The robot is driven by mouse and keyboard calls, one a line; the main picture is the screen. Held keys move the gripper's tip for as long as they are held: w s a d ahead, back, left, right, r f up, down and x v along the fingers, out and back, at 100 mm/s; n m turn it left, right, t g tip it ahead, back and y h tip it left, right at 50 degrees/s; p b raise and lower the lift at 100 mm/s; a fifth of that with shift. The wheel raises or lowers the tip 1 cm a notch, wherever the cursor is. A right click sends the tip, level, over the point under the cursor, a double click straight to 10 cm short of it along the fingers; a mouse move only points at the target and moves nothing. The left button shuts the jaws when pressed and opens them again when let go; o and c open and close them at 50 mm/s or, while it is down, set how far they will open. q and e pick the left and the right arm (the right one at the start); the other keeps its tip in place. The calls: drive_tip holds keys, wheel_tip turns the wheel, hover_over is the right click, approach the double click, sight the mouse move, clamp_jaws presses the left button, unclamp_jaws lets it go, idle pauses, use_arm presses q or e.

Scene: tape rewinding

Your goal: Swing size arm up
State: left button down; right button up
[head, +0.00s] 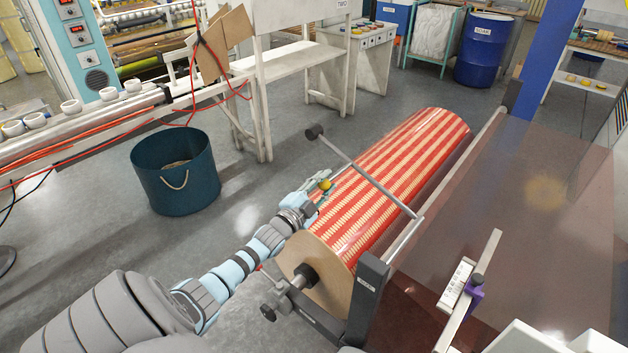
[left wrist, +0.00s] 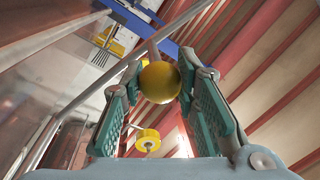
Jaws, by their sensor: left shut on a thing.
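A thin grey arm (head: 365,172) with a dark knob at its far left end (head: 314,131) slants over a roll wrapped in red and cream stripes (head: 395,175). It reaches toward a grey rail at the roll's right side. I cannot tell for sure that this is the size arm. My left gripper (head: 324,186) is at the roll's left side, below the grey arm. It is shut on a yellow ball knob (left wrist: 158,82), which sits between its teal fingers in the left wrist view. What the knob is attached to is unclear. My right gripper is not in view.
A dark labelled post (head: 366,300) stands at the roll's near end. A brown panel (head: 530,190) lies to the right, with a pale bar and purple clamp (head: 475,288) in front. A blue bucket (head: 176,170) stands on open floor at left.

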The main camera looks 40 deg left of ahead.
use_arm(q)
drive_tip(key=shift+w+d+r+m, duration=0.1)
drive_tip(key=shift+r+m, duration=0.2)
drive_tip(key=shift+r, duration=0.3)
drive_tip(key=c, duration=1.2)
unclamp_jaws()
drive_tip(key=shift+d, duration=0.1)
drive_tip(key=s, duration=0.8)
drive_tip(key=s+d+f, duration=0.1)
drive_tip(key=s, duration=0.3)
drive_tip(key=shift+d, duration=0.1)
drive_tip(key=shift+f, duration=0.1)
